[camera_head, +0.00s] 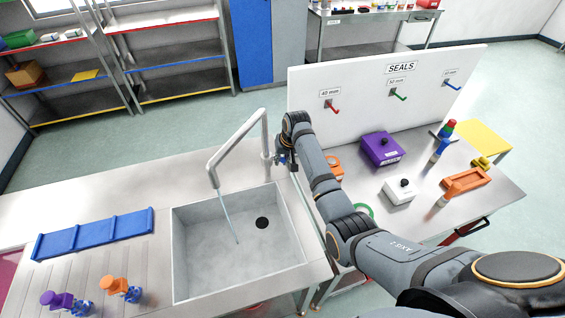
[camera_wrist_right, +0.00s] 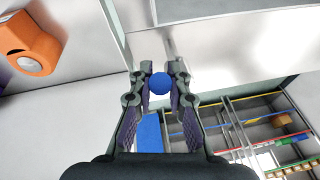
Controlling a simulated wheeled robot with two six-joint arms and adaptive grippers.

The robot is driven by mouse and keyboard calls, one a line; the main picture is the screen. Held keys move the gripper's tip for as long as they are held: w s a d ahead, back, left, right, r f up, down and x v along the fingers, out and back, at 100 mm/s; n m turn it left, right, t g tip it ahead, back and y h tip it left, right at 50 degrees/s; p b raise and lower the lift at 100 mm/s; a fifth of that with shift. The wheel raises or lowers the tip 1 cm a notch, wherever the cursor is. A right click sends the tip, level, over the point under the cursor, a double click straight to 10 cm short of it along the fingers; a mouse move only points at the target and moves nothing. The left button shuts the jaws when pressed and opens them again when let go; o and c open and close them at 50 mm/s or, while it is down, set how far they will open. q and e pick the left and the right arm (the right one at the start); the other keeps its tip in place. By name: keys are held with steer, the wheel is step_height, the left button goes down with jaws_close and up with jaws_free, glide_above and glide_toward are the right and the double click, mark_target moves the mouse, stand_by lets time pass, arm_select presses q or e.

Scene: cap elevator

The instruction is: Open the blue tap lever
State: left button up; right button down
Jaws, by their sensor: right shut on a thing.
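The grey tap (camera_head: 243,140) stands at the right rim of the sink, its spout reaching over the basin. A thin pale stream (camera_head: 228,217) runs from the spout into the sink. My right gripper (camera_head: 282,158) is at the tap's base, where a little blue of the lever shows beside it. In the right wrist view, the blue round knob of the tap lever (camera_wrist_right: 159,83) sits between the two fingertips of my right gripper (camera_wrist_right: 160,76), which is shut on it. The rest of the lever is mostly hidden. My left gripper is not in view.
The sink (camera_head: 195,258) has a dark drain. A blue rack (camera_head: 95,234) and purple and orange valves (camera_head: 115,287) lie on the left counter. Right of my arm are a seals board (camera_head: 360,85), a purple box (camera_head: 381,149) and a white box (camera_head: 398,191).

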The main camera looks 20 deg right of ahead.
steer(key=shift+w+r+g, duration=0.4)
steer(key=shift+w+g, duration=0.05)
steer(key=shift+g, duration=0.05)
steer(key=shift+w+r+g+b, duration=0.1)
steer(key=shift+w+g+b, duration=0.15)
steer(key=shift+g+b, duration=0.15)
steer(key=shift+w+b, duration=0.2)
steer(key=shift+b, duration=0.3)
steer(key=shift+w+r+g+b, duration=0.25)
steer(key=shift+r+g+b, duration=0.2)
steer(key=shift+g+b, duration=0.2)
steer(key=c, duration=1.3)
jaws_free()
